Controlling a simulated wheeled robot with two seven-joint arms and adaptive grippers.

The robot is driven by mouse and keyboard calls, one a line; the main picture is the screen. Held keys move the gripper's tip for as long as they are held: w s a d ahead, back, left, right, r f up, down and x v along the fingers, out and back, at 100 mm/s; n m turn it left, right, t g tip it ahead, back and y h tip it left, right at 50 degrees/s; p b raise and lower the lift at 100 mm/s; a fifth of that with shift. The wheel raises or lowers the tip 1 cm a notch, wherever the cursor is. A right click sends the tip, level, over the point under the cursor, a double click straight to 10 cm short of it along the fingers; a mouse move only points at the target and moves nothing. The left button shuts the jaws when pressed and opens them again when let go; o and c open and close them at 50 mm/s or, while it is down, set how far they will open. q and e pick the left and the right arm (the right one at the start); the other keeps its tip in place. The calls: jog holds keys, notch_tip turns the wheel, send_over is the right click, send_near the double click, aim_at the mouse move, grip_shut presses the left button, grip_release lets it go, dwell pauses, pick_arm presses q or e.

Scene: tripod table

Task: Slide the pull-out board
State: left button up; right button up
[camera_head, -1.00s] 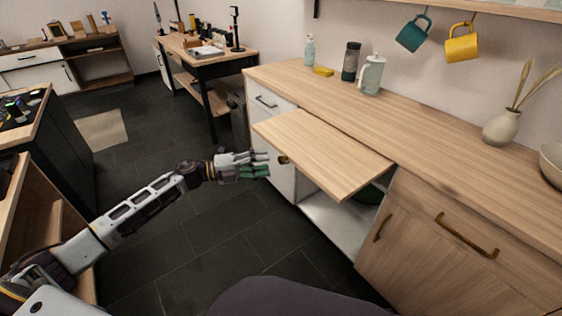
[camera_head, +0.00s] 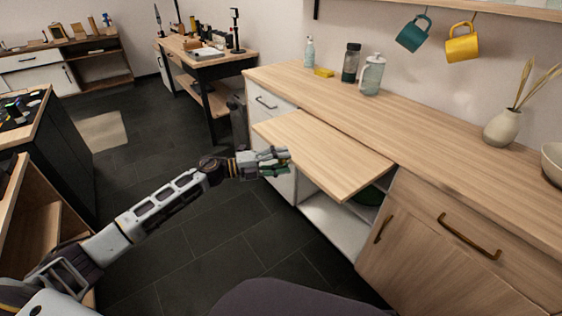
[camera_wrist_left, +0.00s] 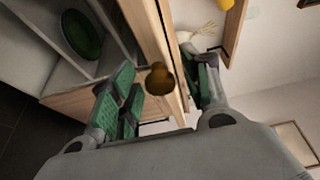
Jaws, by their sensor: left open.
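The pull-out board (camera_head: 325,150) is a light wooden panel, standing out from under the countertop over an open cabinet bay. A round brown knob (camera_wrist_left: 160,79) is on the board's front edge in the left wrist view. In the head view the knob is hidden behind my left gripper (camera_head: 284,162), at the board's front edge. The gripper is open, with its green-padded fingers on either side of the knob and board edge. Whether a finger touches them I cannot tell. My right gripper is not in view.
The wooden countertop (camera_head: 420,140) holds bottles, a yellow sponge (camera_head: 323,73) and a vase (camera_head: 501,127). A green dish (camera_wrist_left: 82,34) sits in the bay below the board. The dark tiled floor (camera_head: 225,225) in front is clear.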

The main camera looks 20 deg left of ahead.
aim_at(302, 148)
pick_arm(q)
grip_shut()
dwell(0.3)
